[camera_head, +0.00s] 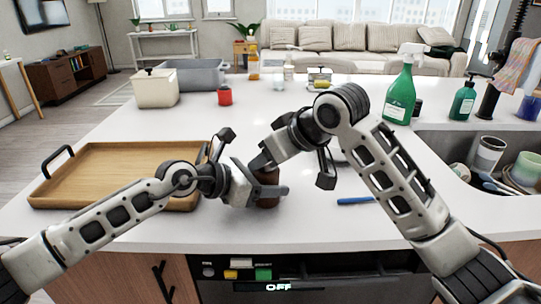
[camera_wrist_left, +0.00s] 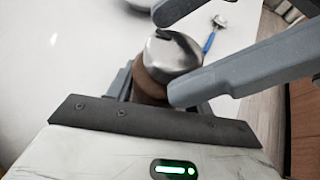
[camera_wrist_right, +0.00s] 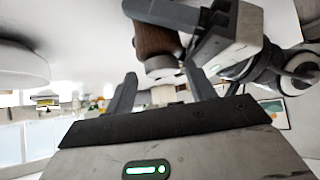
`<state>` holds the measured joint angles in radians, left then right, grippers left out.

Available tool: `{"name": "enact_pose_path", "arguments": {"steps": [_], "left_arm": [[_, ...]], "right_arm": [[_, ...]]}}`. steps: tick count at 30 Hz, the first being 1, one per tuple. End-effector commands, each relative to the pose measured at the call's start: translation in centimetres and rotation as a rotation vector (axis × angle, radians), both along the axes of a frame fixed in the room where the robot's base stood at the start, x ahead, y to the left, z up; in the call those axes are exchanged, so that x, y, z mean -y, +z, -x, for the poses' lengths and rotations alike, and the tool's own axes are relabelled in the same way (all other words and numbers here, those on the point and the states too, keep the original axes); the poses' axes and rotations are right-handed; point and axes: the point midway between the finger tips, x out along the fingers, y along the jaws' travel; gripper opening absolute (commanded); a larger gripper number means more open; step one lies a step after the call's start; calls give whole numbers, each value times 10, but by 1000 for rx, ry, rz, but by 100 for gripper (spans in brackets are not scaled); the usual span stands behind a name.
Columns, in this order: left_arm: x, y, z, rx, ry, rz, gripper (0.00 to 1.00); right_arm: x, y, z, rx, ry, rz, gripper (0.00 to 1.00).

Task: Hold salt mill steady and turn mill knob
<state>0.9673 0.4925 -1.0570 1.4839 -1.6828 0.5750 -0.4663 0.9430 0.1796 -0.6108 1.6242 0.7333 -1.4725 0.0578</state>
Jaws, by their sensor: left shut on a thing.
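The salt mill (camera_head: 268,199) stands near the counter's front edge, with a brown body and a silver top. My left gripper (camera_head: 264,189) is shut on its brown body. My right gripper (camera_head: 263,161) is at the mill's top, partly hiding it. In the right wrist view, the mill's brown body (camera_wrist_right: 158,38) hangs at the top of the picture. My right gripper (camera_wrist_right: 160,82) has its fingers apart, with the silver knob between or just beyond their tips.
A wooden tray (camera_head: 110,160) lies to the left. A blue-handled utensil (camera_head: 355,201) lies right of the mill. The sink (camera_head: 440,150) with dishes, a green spray bottle (camera_head: 399,95) and a soap bottle (camera_head: 462,101) are right.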

Motion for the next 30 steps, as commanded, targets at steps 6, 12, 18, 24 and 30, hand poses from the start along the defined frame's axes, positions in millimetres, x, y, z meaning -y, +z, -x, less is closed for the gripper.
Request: {"name": "enact_pose_path", "arguments": {"steps": [6,12,18,24,30], "left_arm": [[1,0,0,0,0,2,24],[1,0,0,0,0,1,24],[1,0,0,0,-1,1,24],[1,0,0,0,-1,1,24],[1,0,0,0,-1,1,24]], "right_arm": [[-3,2,4,-3,13,-4,59],[9,18,15,1,11,-3,59],[26,40,30,2,6,0,59],[36,54,40,0,2,-1,59],[39,57,42,-1,1,1,59]]}}
